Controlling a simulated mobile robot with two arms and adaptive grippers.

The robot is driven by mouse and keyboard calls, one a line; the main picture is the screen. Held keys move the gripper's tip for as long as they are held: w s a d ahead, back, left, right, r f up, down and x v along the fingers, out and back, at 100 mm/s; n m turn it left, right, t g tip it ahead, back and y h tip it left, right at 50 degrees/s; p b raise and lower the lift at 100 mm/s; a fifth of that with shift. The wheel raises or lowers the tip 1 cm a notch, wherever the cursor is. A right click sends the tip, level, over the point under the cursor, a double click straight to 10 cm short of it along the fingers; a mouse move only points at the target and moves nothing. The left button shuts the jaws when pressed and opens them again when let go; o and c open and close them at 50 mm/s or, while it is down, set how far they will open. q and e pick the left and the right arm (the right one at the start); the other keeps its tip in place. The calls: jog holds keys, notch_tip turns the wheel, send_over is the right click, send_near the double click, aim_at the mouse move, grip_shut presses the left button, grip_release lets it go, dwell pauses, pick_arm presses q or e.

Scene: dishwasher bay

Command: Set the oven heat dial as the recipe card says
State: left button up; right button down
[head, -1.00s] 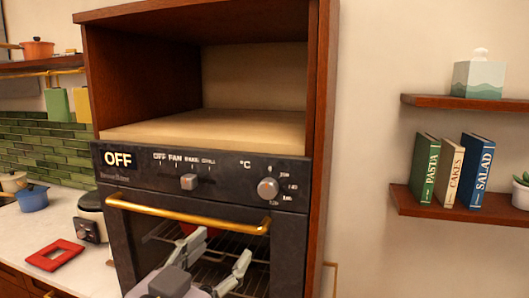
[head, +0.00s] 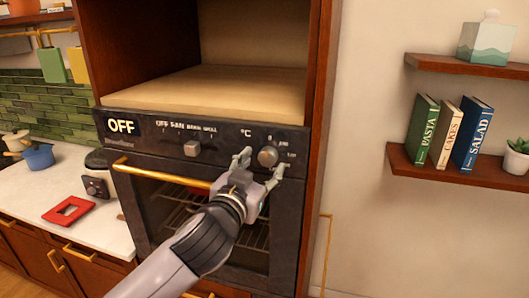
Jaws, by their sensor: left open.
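The oven (head: 160,150) has a dark control panel with a display reading OFF. Whether the fingers touch the dial I cannot tell. My right gripper is not in view. No recipe card can be made out.
A gold handle (head: 160,175) crosses the oven door, partly behind my left arm. An empty wooden niche (head: 205,85) is above. Books (head: 472,135) stand on the right shelf.

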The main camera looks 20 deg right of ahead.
pick_arm(q)
jog(key=shift+x, duration=1.05)
jog(key=shift+c, duration=0.4)
jog(key=c, duration=1.1)
